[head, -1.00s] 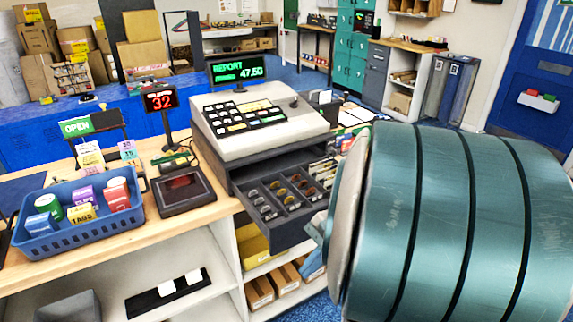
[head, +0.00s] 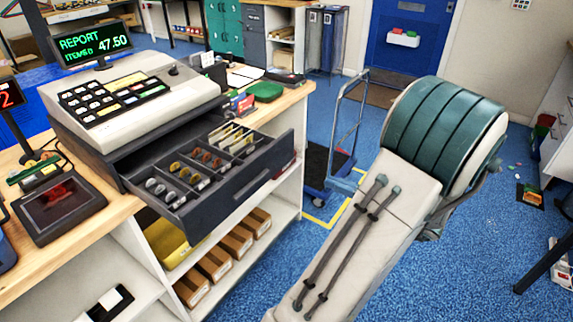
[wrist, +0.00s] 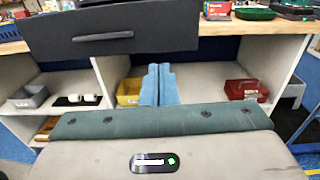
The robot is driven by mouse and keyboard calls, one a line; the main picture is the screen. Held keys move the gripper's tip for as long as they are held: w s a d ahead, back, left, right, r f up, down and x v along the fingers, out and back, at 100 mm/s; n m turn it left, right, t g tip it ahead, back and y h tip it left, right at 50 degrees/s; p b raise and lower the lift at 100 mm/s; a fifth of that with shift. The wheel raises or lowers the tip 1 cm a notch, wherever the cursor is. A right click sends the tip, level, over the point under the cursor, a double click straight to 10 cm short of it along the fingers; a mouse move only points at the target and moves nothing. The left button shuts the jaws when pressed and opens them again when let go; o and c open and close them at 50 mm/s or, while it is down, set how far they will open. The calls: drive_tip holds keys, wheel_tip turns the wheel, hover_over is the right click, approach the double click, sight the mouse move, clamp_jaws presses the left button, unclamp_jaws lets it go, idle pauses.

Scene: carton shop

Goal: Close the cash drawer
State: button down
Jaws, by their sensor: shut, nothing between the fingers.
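The cash drawer (head: 240,186) stands pulled out from under the cash register (head: 130,95) in the head view. Its compartments with coins and notes are exposed. In the wrist view the dark drawer front (wrist: 170,36) with its long handle (wrist: 103,36) spans the upper left. My gripper (wrist: 158,72) shows in the wrist view with its blue fingers together and empty. The fingers appear below the drawer front, right of the handle; I cannot tell the gap between them. The gripper is not visible in the head view.
Shelves under the wooden counter (head: 100,222) hold cardboard bins (head: 235,243) and a yellow bin (head: 170,240). A hand cart (head: 340,130) stands behind the counter's right end. Blue floor (head: 475,245) is open at right. A red box (wrist: 246,90) sits on a shelf.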

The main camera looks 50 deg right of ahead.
approach(281, 159)
drive_tip(key=w, duration=0.6)
drive_tip(key=shift+w+a, duration=0.4)
drive_tip(key=shift+m+h, duration=0.3)
